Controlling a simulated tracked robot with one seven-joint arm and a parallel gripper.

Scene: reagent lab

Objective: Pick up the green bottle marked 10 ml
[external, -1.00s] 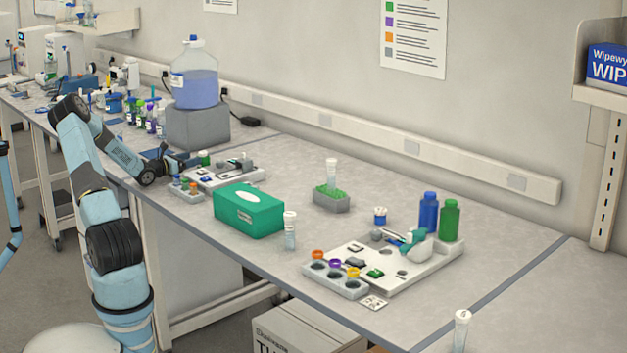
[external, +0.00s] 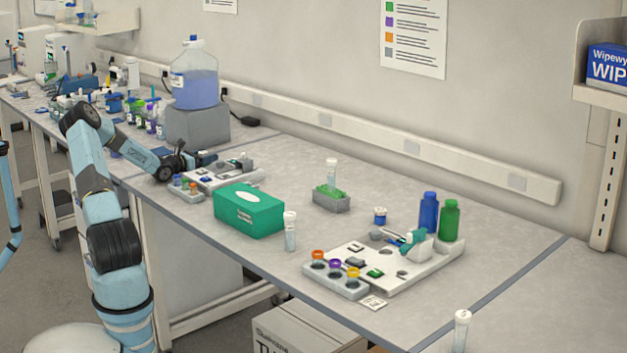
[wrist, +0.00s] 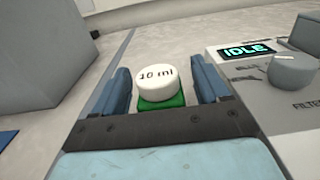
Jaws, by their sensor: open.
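The green bottle (wrist: 161,103) has a white cap (wrist: 157,83) marked "10 ml". In the wrist view it stands between the two blue fingers of my gripper (wrist: 168,88), with a finger on each side. My gripper is open, and a small gap shows beside the cap. In the external view my gripper (external: 207,158) is low over the bench, behind the small tray and left of the white device, and the bottle is hidden there.
A white device with an "IDLE" display (wrist: 248,49) and a grey knob (wrist: 290,70) stands close on the right. A grey block (external: 197,124) bearing a large blue jug (external: 194,75) stands behind. A green tissue box (external: 249,210) is nearer the front.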

